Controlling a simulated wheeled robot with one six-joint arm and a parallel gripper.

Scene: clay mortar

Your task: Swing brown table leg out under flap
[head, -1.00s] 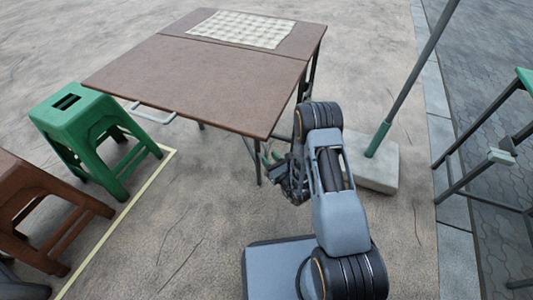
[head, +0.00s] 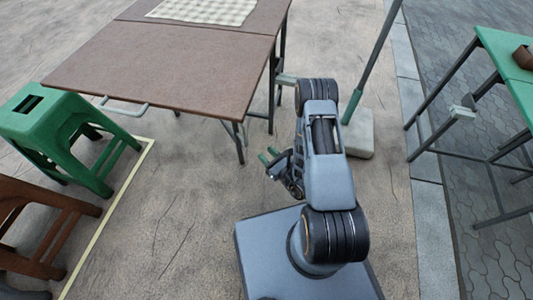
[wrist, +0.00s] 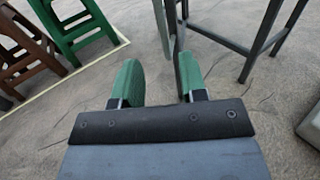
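The brown table (head: 165,65) stands at the upper left of the head view with its near flap level. Thin dark metal legs show beneath it. One leg (head: 238,143) stands below the flap's near right corner; another (head: 273,85) is farther back. My gripper (head: 268,156) is low, just right of and below the flap corner, near the nearer leg. In the wrist view my gripper (wrist: 159,78) is open, its green fingers apart. Thin grey bars (wrist: 172,20) run down beyond the fingers, close to the right one; whether they touch it I cannot tell.
A green stool (head: 65,118) and a brown stool (head: 38,205) stand at left beside a pale floor line. A pole on a concrete block (head: 358,135) is behind my arm. A green table (head: 510,65) stands at right.

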